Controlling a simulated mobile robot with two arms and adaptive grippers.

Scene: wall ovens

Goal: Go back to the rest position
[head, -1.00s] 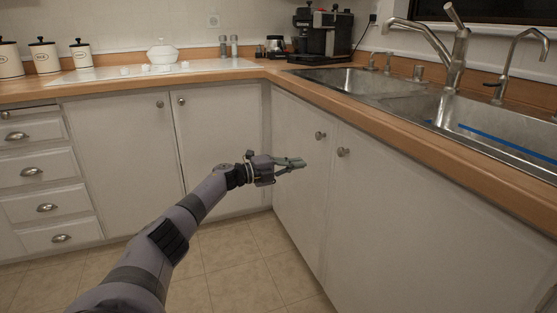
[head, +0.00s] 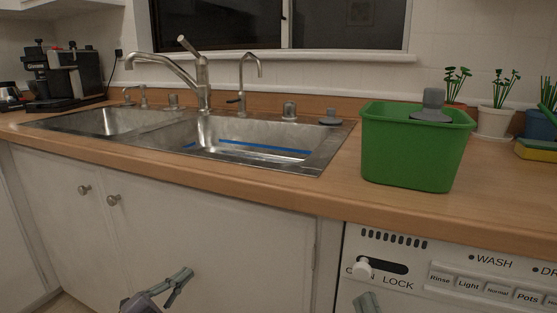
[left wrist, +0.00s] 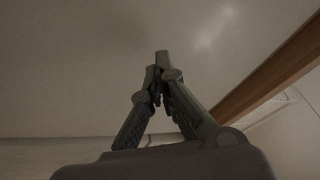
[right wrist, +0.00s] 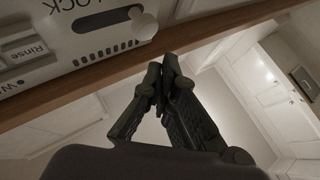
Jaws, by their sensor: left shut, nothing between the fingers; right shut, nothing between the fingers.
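My left gripper (head: 181,282) is at the bottom of the head view, in front of the white cabinet doors (head: 190,235) under the sink. Its fingers are together and empty in the left wrist view (left wrist: 160,68). My right gripper (head: 367,302) shows only partly at the bottom edge of the head view, in front of the dishwasher panel (head: 450,270). Its fingers are together and empty in the right wrist view (right wrist: 162,75).
The wooden counter (head: 310,190) runs across, with a steel sink (head: 250,148) and a green tub (head: 408,155) on it. Potted plants (head: 494,122) stand at the right and a coffee machine (head: 70,75) at the left. The dishwasher latch (head: 362,268) protrudes near my right gripper.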

